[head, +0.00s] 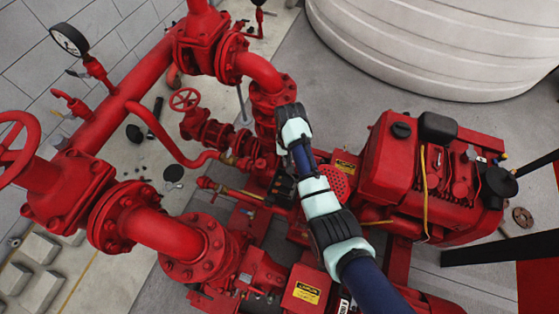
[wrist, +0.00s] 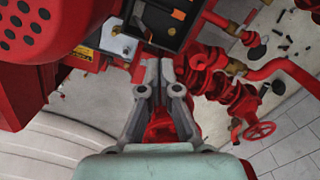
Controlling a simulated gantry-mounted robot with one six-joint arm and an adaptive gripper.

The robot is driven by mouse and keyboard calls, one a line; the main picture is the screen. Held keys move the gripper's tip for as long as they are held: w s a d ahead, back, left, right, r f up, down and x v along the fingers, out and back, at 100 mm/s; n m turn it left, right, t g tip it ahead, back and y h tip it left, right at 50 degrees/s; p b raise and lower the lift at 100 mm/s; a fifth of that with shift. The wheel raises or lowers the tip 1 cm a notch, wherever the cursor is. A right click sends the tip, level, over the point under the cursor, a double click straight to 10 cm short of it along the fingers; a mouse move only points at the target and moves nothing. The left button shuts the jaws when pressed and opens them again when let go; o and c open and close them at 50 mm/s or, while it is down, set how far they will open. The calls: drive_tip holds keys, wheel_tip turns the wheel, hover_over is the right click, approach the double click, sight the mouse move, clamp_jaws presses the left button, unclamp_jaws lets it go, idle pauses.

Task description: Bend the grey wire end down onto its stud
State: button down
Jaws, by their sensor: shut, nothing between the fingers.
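My gripper (wrist: 160,62) shows in the wrist view with its two grey fingers together, nothing visible between them. Its tips are at the lower edge of an open dark box (wrist: 168,18), which has an orange piece (wrist: 178,14) and small brass-coloured parts inside. I cannot make out the grey wire end or its stud for certain; they are too small or hidden by the fingers. In the head view my arm covers the middle of the pumpset, and my fingers cannot be told apart there. A dark box-like part shows left of the arm (head: 283,187).
A red engine (head: 415,165) stands right of my arm in the head view. Red pipes and flanges (head: 170,235) crowd the left. A red perforated guard (wrist: 35,30) is close on the left in the wrist view. A white tank (head: 430,45) stands behind.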

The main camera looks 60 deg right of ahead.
sight(293, 178)
drive_tip(key=shift+s+d+r+m+g+y, duration=0.15)
drive_tip(key=shift+s+r, duration=0.15)
drive_tip(key=shift+s, duration=0.1)
drive_tip(key=shift+s+d+r+m+g+y, duration=0.15)
drive_tip(key=shift+s+r, duration=0.1)
drive_tip(key=shift+s, duration=0.15)
drive_tip(key=f+b, duration=0.6)
drive_tip(key=shift+s+a+f, duration=0.15)
drive_tip(key=shift+a+f, duration=0.15)
drive_tip(key=shift+f, duration=0.1)
drive_tip(key=shift+w+f, duration=0.1)
drive_tip(key=shift+w, duration=0.1)
drive_tip(key=shift+s, duration=0.1)
